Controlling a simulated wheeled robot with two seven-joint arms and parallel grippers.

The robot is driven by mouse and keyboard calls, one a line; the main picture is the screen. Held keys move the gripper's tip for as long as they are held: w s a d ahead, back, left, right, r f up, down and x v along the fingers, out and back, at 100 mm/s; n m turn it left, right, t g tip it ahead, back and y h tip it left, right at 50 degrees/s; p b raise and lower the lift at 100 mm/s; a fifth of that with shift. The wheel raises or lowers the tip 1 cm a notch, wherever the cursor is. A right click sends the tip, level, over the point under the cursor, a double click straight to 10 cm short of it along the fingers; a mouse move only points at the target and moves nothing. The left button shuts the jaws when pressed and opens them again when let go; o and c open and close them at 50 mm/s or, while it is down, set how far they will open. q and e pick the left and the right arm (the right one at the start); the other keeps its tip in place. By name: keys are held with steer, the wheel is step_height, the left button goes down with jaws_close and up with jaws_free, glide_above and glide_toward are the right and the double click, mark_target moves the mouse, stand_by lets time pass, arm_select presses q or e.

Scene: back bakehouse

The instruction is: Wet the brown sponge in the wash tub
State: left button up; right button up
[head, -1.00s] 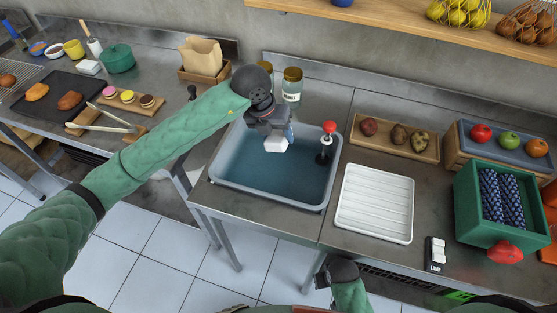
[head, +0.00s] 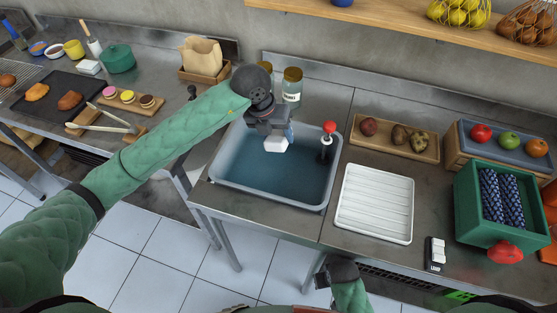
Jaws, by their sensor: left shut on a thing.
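The grey wash tub (head: 232,187) is set in the steel counter and holds bluish water (head: 270,180). My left gripper (head: 276,146) points down over the back part of the tub, above or at the water. No brown sponge can be clearly made out. My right gripper (head: 322,279) is low at the counter's front edge, mostly hidden from this angle.
A red-knobbed rod (head: 330,127) stands at the tub's right side. Jars (head: 292,86) stand behind the tub. A white ribbed tray (head: 375,204) lies to the right, with a potato board (head: 370,147) behind it and a green crate (head: 467,215) farther right.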

mark_target(281, 134)
arm_select(q)
steer(key=shift+r+p, duration=0.5)
steer(key=shift+r, duration=1.5)
